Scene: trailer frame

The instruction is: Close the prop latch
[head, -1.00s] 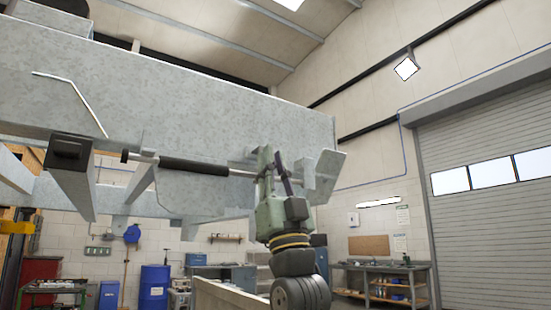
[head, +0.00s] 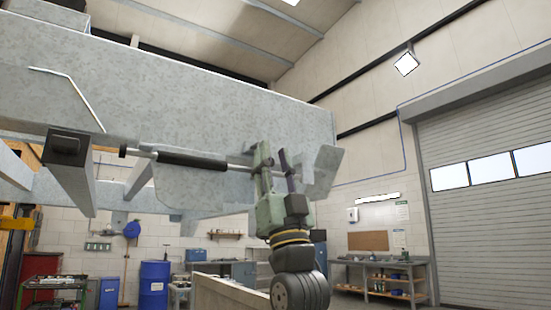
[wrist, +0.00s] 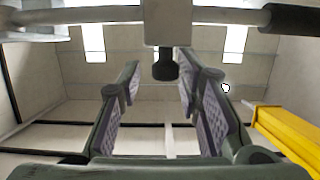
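The prop latch assembly is a thin horizontal rod with a black sleeve (head: 192,160) along the side of the grey trailer frame (head: 200,95). In the wrist view, a pale grey block (wrist: 168,22) sits on the rod (wrist: 215,16), with a short black knob (wrist: 165,65) hanging below it. My gripper (head: 272,156) points up from below at the rod's right end. Its two purple-padded fingers are apart, with the knob showing between them in the wrist view (wrist: 158,85). I cannot tell whether either finger touches the knob.
A bent grey plate (head: 323,172) stands just right of my fingers. A square beam end (head: 65,150) juts out at the left. A yellow bar (wrist: 285,132) shows at the right of the wrist view. A workbench (head: 385,268) and blue drum (head: 154,284) stand well behind.

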